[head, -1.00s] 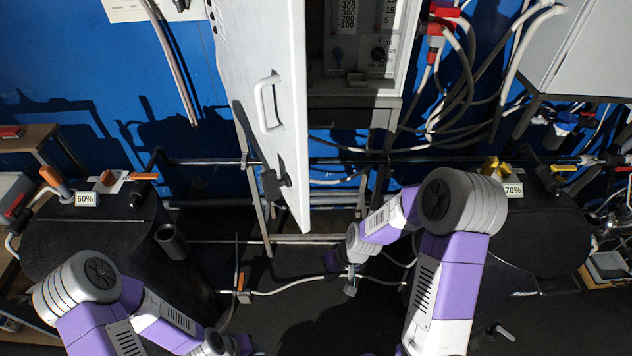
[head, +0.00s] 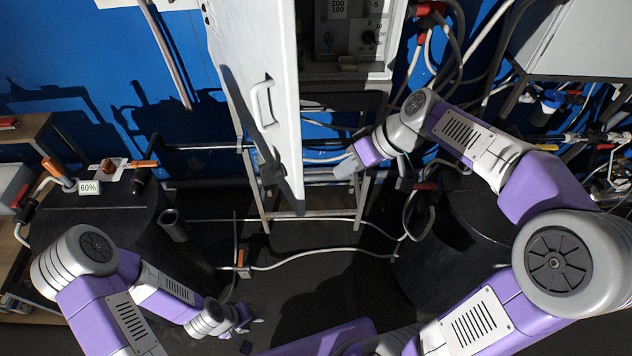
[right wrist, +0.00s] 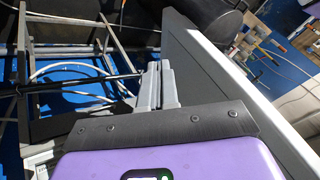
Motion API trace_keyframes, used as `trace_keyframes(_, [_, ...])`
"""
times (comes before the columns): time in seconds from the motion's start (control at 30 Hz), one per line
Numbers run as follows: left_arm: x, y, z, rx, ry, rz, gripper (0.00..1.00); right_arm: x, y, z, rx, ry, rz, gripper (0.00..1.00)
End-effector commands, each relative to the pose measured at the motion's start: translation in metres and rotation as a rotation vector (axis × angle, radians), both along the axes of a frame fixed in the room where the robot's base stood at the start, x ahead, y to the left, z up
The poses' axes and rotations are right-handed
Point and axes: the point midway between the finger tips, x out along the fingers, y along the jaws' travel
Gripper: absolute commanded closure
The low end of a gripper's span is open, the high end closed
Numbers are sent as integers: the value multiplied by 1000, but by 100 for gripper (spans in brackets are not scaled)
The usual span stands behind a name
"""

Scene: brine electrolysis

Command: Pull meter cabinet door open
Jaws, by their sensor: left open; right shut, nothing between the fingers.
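The white meter cabinet door (head: 285,60) stands swung out from the cabinet (head: 345,85), its outer face turned to the left. My left gripper (head: 252,332) is open and low, left of and below the door, away from the handle.
A metal frame (head: 300,190) is under the cabinet. White hoses (head: 310,255) cross the dark floor.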

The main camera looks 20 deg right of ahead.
Motion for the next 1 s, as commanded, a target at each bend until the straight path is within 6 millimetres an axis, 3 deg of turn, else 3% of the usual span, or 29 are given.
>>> trace_keyframes(0.23, [0, 0, 1, 0, 0, 0, 57, 13, 30, -40, 0, 2, 3, 100])
trace_keyframes(0.5, [0, 0, 10, 0, 0, 0, 57, 7, 62, -37, 0, -1, 1, 100])
trace_keyframes(1.0, [0, 0, 10, 0, 0, 0, 57, 6, 69, -38, 0, 1, 5, 100])
